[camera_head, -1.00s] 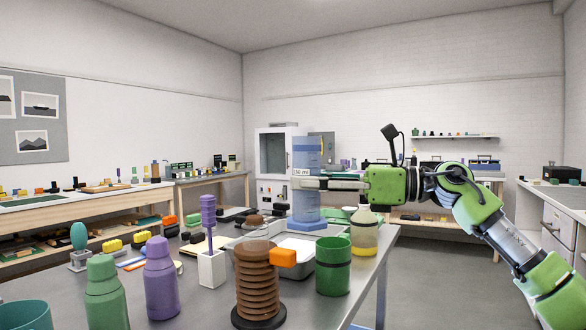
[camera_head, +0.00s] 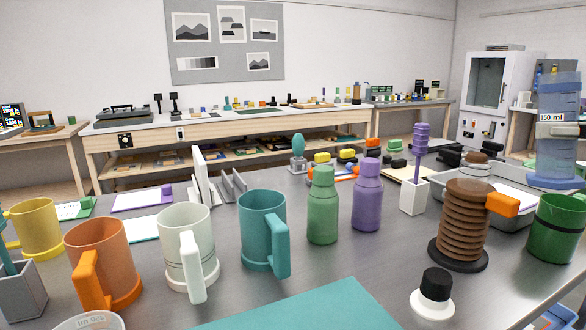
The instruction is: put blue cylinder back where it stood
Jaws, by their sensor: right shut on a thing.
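The blue cylinder (camera_head: 556,160) is a tall, see-through blue measuring cylinder with a "150 ml" label and a wide blue foot. It is upright at the right edge of the head view, behind the grey tray (camera_head: 508,214). My right gripper (camera_head: 557,130) is shut on its upper middle; only its pale fingers show, and the rest of the arm is out of the picture. I cannot tell whether the foot touches the table. My left gripper is not in view.
A teal sheet (camera_head: 305,308) lies at the near edge. Bare table shows around the middle.

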